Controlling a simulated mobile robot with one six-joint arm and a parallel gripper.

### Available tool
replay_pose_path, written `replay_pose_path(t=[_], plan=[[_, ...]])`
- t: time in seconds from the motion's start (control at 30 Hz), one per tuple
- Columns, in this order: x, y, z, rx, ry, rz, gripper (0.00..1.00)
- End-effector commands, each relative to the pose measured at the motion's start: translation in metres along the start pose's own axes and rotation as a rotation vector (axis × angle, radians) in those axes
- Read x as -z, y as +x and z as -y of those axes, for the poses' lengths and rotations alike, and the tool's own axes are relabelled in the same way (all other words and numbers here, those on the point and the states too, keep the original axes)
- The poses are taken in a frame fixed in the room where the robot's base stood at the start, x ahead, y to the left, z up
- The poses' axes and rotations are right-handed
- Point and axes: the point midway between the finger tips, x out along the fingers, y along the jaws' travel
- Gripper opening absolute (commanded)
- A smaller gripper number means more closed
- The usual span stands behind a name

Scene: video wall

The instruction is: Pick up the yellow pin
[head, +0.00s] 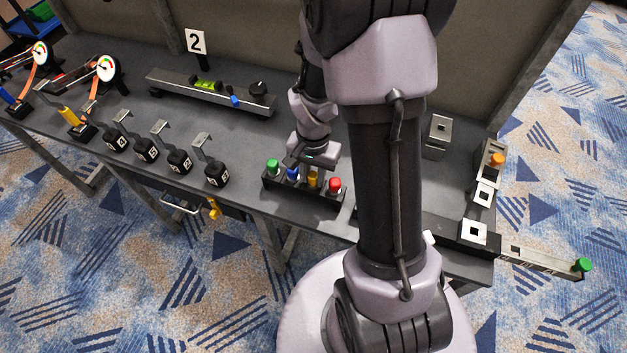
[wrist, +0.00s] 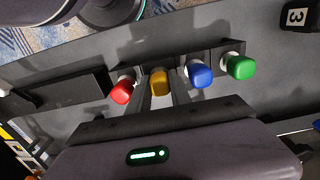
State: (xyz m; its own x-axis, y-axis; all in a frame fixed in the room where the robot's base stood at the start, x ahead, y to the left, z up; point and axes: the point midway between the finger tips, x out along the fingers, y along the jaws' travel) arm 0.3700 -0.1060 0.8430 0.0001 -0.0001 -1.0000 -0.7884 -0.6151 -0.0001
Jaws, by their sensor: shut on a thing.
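The yellow pin (wrist: 159,82) stands in a dark holder between the red pin (wrist: 122,91) and the blue pin (wrist: 199,75) in the wrist view. My gripper (wrist: 160,90) has one finger on each side of it and is shut on it. In the head view the yellow pin (head: 313,179) shows in the holder (head: 299,198) on the table, with my gripper (head: 312,166) coming down from above. The pin's lower part is hidden in the wrist view, and I cannot tell whether it has left its seat.
The red and blue pins stand close on either side of the yellow one. A green pin (head: 273,167) is at the left end of the holder. Several black blocks with hooks, such as this block (head: 216,173), stand to the left. A level rail (head: 210,92) lies behind.

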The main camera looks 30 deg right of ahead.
Motion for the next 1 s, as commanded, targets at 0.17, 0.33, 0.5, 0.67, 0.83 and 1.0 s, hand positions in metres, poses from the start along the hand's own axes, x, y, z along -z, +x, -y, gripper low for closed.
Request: replay_pose_path(t=[0.17,0.33,0.5,0.67,0.83,1.0], plan=[[0.000,-0.001,0.000,0.000,0.000,0.000,0.00],[0.001,-0.034,0.001,0.002,0.000,-0.003,0.00],[0.001,-0.079,0.000,0.002,0.000,-0.003,0.00],[0.000,-0.100,0.000,0.001,0.000,-0.001,0.00],[0.000,-0.101,0.000,0.000,0.000,0.000,0.00],[0.000,-0.100,0.000,0.000,0.000,0.000,0.00]])
